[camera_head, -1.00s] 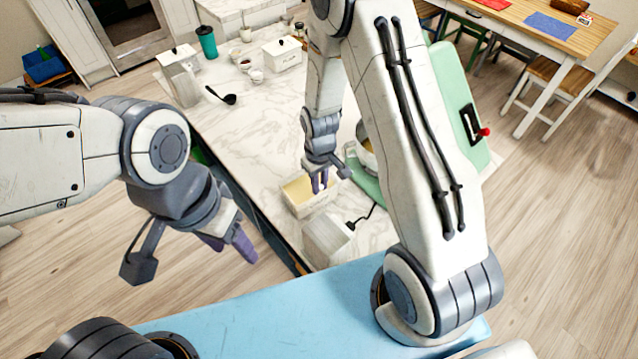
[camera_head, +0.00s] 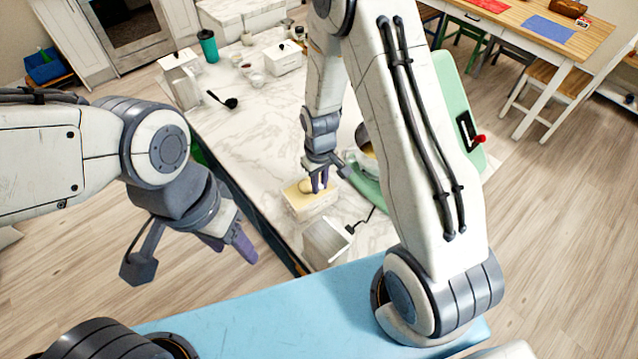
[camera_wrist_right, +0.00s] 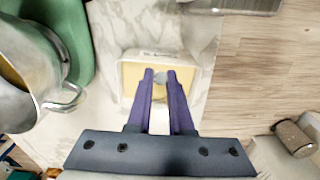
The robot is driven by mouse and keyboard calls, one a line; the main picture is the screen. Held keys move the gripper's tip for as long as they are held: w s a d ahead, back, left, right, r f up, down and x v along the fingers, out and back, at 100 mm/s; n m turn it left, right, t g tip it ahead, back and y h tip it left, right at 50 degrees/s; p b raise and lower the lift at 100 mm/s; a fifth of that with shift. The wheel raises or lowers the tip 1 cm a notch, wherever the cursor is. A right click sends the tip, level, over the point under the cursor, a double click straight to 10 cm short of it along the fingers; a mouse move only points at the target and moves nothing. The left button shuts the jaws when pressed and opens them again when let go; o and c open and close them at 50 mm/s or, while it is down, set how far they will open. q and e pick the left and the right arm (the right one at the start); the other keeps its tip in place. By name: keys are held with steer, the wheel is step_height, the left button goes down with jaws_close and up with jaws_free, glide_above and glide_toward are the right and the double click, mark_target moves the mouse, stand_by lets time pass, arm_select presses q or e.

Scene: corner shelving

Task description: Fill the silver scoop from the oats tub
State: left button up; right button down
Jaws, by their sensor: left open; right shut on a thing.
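The oats tub (camera_head: 312,209) is a pale, open rectangular box with yellowish contents, standing on the marble counter. It also shows in the right wrist view (camera_wrist_right: 128,98). My right gripper (camera_head: 319,187) is over the tub, pointing down. In the right wrist view its purple fingers (camera_wrist_right: 160,74) are close together, shut on a small grey piece (camera_wrist_right: 160,78), which looks like part of the silver scoop. The rest of the scoop is hidden, and I cannot tell how full it is. My left gripper (camera_head: 228,243) is open and empty, off the counter's left edge.
A white box-shaped appliance (camera_head: 325,242) with a black cord stands in front of the tub. A green mixer (camera_wrist_right: 74,40) with a metal bowl (camera_wrist_right: 28,75) stands beside the tub. A black ladle (camera_head: 226,101), canisters and small bowls are farther back.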

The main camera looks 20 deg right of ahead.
steer(key=shift+r+p, duration=2.45)
steer(key=shift+r, duration=0.85)
